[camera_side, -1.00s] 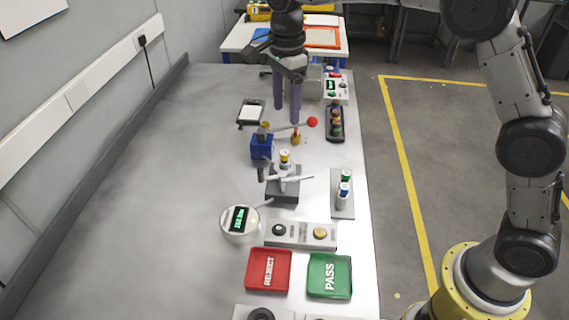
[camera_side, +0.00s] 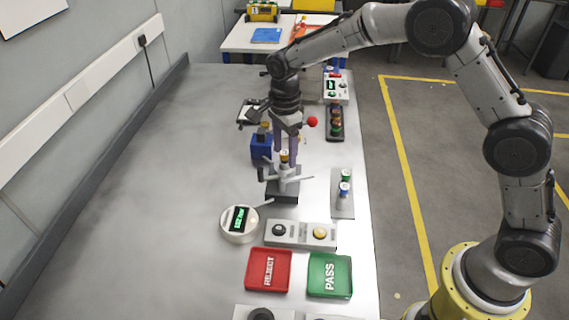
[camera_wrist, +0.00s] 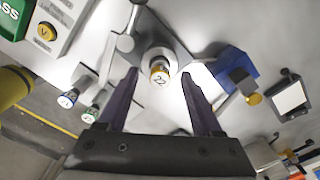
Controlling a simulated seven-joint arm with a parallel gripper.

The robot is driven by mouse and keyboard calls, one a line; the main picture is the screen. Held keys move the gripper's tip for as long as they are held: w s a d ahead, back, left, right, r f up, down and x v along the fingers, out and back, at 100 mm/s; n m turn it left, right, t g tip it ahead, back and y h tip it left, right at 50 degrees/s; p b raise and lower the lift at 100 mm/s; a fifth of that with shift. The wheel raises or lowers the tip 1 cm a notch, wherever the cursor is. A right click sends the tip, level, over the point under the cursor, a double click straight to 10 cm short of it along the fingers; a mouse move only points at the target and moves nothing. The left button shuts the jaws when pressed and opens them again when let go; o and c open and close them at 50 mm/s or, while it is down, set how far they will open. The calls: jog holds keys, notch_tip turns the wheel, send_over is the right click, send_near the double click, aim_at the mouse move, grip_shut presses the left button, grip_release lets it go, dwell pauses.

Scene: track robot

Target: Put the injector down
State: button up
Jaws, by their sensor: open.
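An injector (camera_side: 284,156) with a gold-coloured collar stands upright in the grey fixture with side levers (camera_side: 283,196). In the wrist view the injector (camera_wrist: 159,72) shows its white, marked top end-on. My gripper (camera_side: 286,160) points down at the fixture. In the wrist view the gripper (camera_wrist: 159,76) is open, with one finger on each side of the injector and a visible gap to both. Its fingers partly cover the view from the side. I cannot tell exactly how far down the injector they reach.
A blue block (camera_side: 261,148) stands close behind and left of the fixture. A rack (camera_side: 342,205) with capped pieces is to the right. A round gauge (camera_side: 240,224), button panel (camera_side: 301,235), red REJECT tray (camera_side: 268,272) and green PASS tray (camera_side: 330,277) lie nearer. The table's left is clear.

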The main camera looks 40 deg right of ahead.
jog(key=shift+f, duration=0.6)
grip_shut()
jog(key=shift+r, duration=0.1)
